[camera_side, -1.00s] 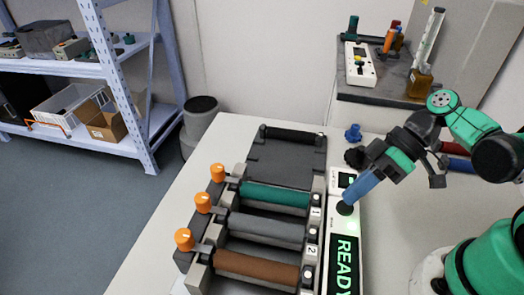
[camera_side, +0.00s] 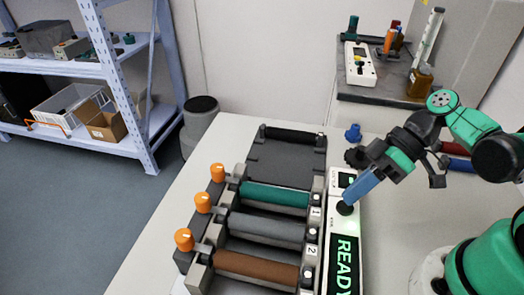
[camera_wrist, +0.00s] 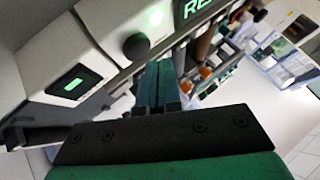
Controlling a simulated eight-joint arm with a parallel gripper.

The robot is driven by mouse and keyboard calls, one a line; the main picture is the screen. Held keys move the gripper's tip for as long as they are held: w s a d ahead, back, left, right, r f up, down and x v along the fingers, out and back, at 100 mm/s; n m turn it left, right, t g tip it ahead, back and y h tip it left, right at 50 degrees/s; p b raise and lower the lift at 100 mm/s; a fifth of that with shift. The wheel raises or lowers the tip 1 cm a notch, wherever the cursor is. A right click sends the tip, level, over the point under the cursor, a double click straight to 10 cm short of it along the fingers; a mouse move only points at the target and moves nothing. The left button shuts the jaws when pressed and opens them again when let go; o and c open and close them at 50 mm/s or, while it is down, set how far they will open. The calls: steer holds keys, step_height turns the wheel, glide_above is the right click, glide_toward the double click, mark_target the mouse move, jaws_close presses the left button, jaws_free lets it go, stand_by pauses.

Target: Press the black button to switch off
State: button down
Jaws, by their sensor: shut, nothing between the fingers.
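The printer's control panel (camera_side: 345,240) is a white strip at the right of the rollers, with a lit green READY display (camera_side: 345,265). The round black button (camera_side: 345,209) sits on this strip above the display; it also shows in the wrist view (camera_wrist: 136,46). My gripper (camera_side: 347,199) has blue fingers that are shut and empty, pointing down and left. In the side view the fingertips overlap the button's upper edge. In the wrist view the fingertips (camera_wrist: 157,64) appear just beside the button, lower right of it. I cannot tell whether they touch it.
Green, grey and brown rollers (camera_side: 262,232) with orange knobs (camera_side: 202,202) lie left of the panel. A small lit green screen (camera_wrist: 73,86) is near the button. A blue knob-shaped part (camera_side: 353,133) stands behind. The table right of the panel is mostly clear.

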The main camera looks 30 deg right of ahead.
steer(key=shift+f, duration=0.1)
steer(key=shift+f, duration=0.35)
steer(key=shift+r, duration=0.1)
stand_by(0.5)
steer(key=shift+r, duration=0.35)
steer(key=shift+r, duration=2.5)
